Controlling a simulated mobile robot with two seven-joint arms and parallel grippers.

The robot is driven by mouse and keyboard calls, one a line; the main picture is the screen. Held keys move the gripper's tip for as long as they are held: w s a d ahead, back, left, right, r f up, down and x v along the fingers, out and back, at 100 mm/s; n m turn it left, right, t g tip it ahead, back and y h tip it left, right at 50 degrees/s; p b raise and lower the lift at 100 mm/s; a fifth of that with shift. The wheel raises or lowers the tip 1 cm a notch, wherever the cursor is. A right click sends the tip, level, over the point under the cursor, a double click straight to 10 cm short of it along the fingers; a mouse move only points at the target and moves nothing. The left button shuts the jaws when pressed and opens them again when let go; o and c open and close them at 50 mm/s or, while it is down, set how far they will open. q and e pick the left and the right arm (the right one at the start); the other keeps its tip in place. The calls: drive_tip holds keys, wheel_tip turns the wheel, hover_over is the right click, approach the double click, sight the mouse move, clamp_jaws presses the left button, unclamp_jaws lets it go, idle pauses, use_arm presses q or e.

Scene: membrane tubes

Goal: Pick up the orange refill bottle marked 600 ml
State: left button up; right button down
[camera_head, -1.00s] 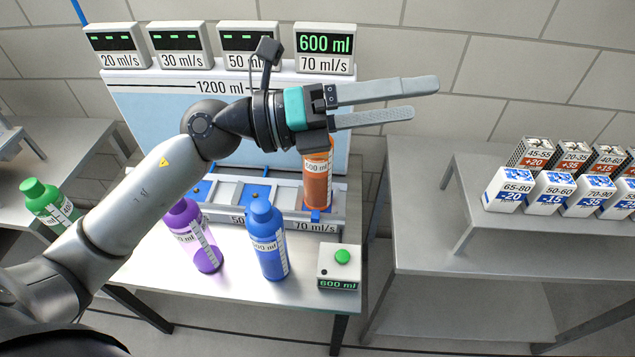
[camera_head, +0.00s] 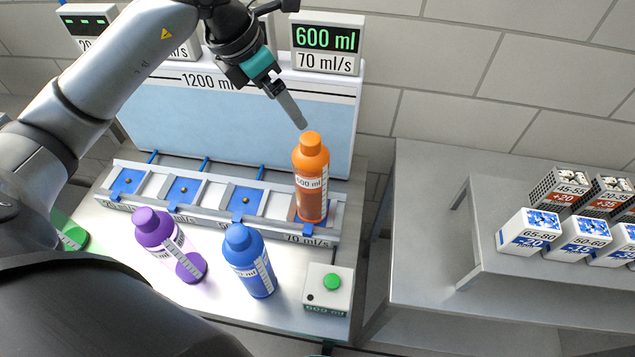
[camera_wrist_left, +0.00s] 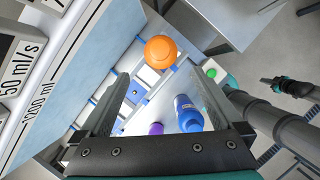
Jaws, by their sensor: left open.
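The orange bottle marked 600 ml (camera_head: 311,172) stands upright in the rightmost bay of the dispenser rack. In the left wrist view its round orange cap (camera_wrist_left: 160,49) shows just beyond the fingertips, seen from above. My left gripper (camera_head: 291,110) is above and slightly left of the bottle, its fingers pointing down toward the cap. It is open and empty; both fingers (camera_wrist_left: 157,75) show apart in the wrist view. My right gripper (camera_wrist_left: 267,80) appears small at the right of the wrist view, too small to read.
A purple bottle (camera_head: 160,231) and a blue bottle (camera_head: 249,260) stand in front of the rack (camera_head: 130,195). A box with a green button (camera_head: 328,288) is at the table's right. A green bottle is partly hidden by my arm. Several small boxes (camera_head: 580,237) stand on the right table.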

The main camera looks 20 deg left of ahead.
sight(308, 138)
use_arm(q)
drive_tip(key=x, duration=0.9)
drive_tip(key=shift+d+f+p, duration=0.1)
drive_tip(key=shift+f+p, duration=0.15)
drive_tip(key=shift+p, duration=0.15)
drive_tip(key=shift+p+x, duration=0.45)
drive_tip(key=shift+x, duration=2.1)
clamp_jaws()
drive_tip(key=shift+w+r, duration=0.15)
